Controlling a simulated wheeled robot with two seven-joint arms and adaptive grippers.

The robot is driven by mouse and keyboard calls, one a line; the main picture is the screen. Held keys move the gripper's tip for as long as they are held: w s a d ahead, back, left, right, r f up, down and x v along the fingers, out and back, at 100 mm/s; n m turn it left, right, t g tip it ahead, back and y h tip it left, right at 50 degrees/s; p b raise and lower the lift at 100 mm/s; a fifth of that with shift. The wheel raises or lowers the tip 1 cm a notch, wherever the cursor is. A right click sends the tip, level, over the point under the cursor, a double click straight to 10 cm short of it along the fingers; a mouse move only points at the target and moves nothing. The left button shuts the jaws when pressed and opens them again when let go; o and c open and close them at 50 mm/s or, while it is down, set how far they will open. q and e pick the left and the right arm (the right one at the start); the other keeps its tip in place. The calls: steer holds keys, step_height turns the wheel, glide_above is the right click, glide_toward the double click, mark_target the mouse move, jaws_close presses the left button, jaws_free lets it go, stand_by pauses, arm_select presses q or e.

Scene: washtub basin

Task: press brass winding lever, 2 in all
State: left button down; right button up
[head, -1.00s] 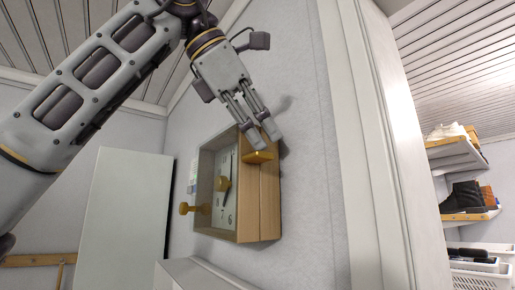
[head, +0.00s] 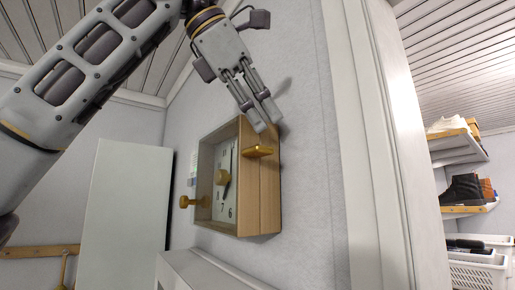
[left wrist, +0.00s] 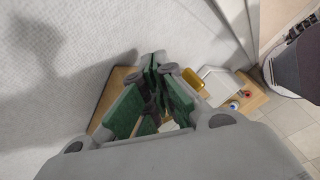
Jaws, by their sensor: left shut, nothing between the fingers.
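A wooden box clock (head: 240,182) hangs on the wall with its pale dial (head: 226,185) facing left. A brass lever (head: 258,151) sticks out from its side panel near the top. A second brass piece, a knob on a stem (head: 192,202), stands out at the clock's front left. My left gripper (head: 264,116) is shut and empty, with its fingertips just above the brass lever and a small gap between them. In the left wrist view the gripper (left wrist: 158,68) shows over the clock's wooden top (left wrist: 115,92), with the brass lever (left wrist: 194,79) beside it. My right gripper is out of view.
A white cabinet panel (head: 123,215) stands left of the clock, and a white ledge (head: 205,272) lies below it. A white door frame (head: 375,150) rises on the right. Beyond it are shelves with shoes (head: 462,190) and a white basket (head: 478,272).

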arm_select(q)
steer(key=shift+r, duration=1.9)
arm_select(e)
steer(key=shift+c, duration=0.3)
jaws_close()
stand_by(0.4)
